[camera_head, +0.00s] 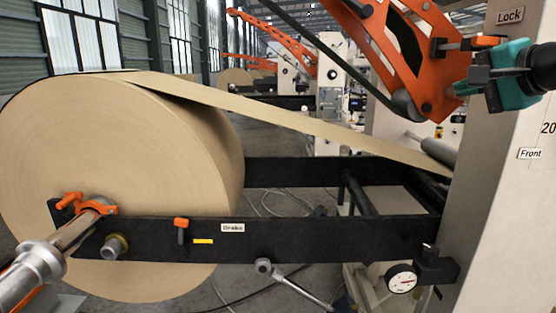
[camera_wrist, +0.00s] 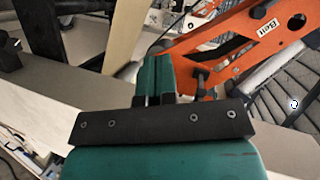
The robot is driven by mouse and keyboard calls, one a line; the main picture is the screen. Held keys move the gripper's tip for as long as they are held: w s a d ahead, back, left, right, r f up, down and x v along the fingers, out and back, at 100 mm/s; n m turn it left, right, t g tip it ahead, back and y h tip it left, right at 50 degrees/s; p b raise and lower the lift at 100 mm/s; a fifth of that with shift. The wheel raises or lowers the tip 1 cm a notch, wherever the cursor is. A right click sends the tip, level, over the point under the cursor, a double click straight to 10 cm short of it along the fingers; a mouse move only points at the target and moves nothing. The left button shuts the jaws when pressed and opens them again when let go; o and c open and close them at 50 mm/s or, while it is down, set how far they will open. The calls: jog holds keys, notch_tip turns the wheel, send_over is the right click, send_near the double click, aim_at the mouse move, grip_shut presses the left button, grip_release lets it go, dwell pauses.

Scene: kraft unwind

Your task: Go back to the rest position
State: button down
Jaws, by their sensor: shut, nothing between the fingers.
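My gripper (camera_head: 494,78) is at the upper right in the head view, teal and black, beside the white machine column. It is close to the orange belt arm (camera_head: 385,45) and its orange-tipped handle (camera_head: 486,42). I cannot tell from this view whether it touches them. In the wrist view its two teal fingers (camera_wrist: 157,72) lie together, shut, with nothing visible between them. The orange arm, labelled "Belt" (camera_wrist: 262,12), is just beyond them to the right.
A large kraft roll (camera_head: 110,180) fills the left, its web running to the machine. The white column (camera_head: 508,210) stands at the right. Cables lie on the floor.

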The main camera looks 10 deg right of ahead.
jog(key=s+a+f+n+g+y, duration=0.2)
jog(key=s+a+f+n+g, duration=0.15)
jog(key=a+f+n, duration=0.5)
jog(key=s+a+f+n+g+y, duration=0.2)
jog(key=a+f+n+g+y, duration=0.25)
jog(key=a, duration=0.75)
jog(key=s+a+f+n+g+h, duration=0.1)
jog(key=s+a+f+n+g, duration=0.2)
jog(key=s, duration=0.3)
jog(key=s+a+f+n+g+h, duration=0.2)
jog(key=s+a+f+n+g, duration=0.1)
jog(key=s+f+n, duration=0.2)
jog(key=shift+s+a+f+g, duration=0.35)
jog(key=shift+s+f, duration=0.35)
jog(key=shift+s, duration=0.4)
jog(key=shift+h, duration=0.25)
